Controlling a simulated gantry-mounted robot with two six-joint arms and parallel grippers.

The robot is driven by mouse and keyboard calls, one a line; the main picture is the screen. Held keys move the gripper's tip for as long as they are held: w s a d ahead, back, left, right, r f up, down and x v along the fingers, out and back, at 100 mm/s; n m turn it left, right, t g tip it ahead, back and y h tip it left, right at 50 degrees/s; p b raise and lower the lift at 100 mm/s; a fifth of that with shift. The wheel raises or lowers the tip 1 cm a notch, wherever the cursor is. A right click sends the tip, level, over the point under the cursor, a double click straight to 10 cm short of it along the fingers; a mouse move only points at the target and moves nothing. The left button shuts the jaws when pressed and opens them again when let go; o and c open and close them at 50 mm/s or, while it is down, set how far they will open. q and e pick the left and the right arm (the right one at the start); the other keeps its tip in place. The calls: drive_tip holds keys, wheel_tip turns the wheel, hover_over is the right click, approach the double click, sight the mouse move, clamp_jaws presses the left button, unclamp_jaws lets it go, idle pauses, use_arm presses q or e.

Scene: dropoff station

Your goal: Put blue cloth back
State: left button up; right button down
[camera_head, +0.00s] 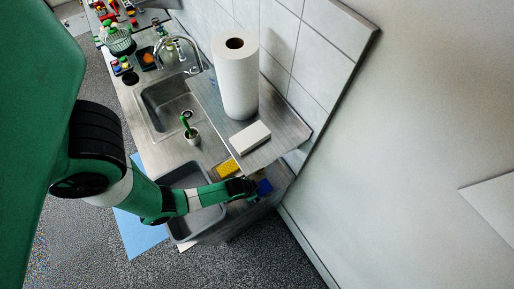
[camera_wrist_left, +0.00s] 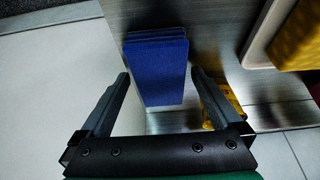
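The blue cloth (camera_head: 265,187) is a small folded stack near the right end of the steel counter, below the raised steel shelf. In the left wrist view the blue cloth (camera_wrist_left: 157,72) appears as flat dark-blue layers. My left gripper (camera_wrist_left: 160,76) is open, with one finger to each side of the cloth and a gap on both sides. In the head view my left gripper (camera_head: 254,187) is just left of the cloth and partly hides it. I cannot tell whether the fingertips reach its depth. My right gripper is not in view.
A grey basin (camera_head: 190,178) lies under my left forearm, with a yellow sponge (camera_head: 228,170) beside it. The shelf (camera_head: 283,138) carries a paper towel roll (camera_head: 236,85) and a white block (camera_head: 250,137). A potted brush (camera_head: 191,134) stands by the sink (camera_head: 160,112).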

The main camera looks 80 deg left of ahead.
use_arm(q)
drive_tip(key=shift+s+r+p, duration=0.15)
drive_tip(key=shift+r+p, duration=0.2)
drive_tip(key=shift+r, duration=0.25)
drive_tip(key=p+v, duration=0.5)
drive_tip(key=v, duration=0.6)
drive_tip(key=shift+d, duration=0.1)
